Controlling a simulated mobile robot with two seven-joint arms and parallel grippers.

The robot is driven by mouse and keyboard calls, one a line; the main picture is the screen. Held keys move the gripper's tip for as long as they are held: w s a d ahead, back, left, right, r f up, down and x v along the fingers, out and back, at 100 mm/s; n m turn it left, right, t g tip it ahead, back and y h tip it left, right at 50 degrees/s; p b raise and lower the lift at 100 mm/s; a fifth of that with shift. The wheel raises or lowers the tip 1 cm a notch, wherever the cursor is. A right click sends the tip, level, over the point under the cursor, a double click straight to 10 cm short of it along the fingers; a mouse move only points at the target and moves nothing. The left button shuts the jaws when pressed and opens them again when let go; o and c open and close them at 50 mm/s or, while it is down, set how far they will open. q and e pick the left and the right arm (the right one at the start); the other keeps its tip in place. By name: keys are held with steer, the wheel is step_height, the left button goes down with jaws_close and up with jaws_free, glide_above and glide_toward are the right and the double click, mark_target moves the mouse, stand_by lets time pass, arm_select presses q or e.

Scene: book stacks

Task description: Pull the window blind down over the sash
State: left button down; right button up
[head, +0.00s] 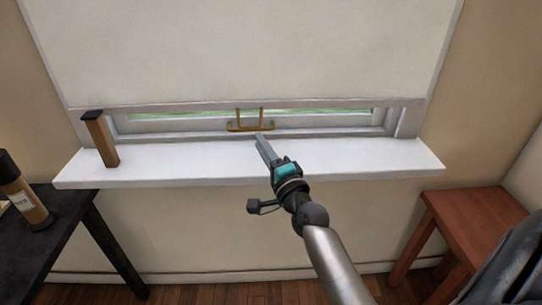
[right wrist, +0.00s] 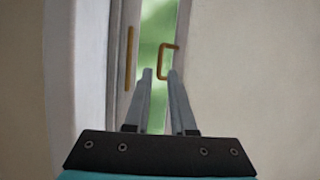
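The cream window blind (head: 250,50) covers most of the window, and its bottom bar hangs a little above the sill. A U-shaped brass pull (head: 262,115) hangs from the bar. Behind and below it is the white sash (head: 170,127) with a brass handle (head: 230,127). My right gripper (head: 261,139) is just in front of and below the pull, empty. In the right wrist view, turned sideways, the gripper's fingertips (right wrist: 160,73) are apart, just short of the pull (right wrist: 163,60). The sash handle (right wrist: 129,58) is left of them. My left gripper is out of view.
The white sill (head: 350,158) runs below the window. A brown post-like object with a dark top (head: 103,143) stands on its left end. A dark table (head: 60,220) with a bottle (head: 25,200) is at left. A reddish wooden stool (head: 475,215) is at right.

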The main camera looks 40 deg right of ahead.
steer(key=shift+v, duration=2.3)
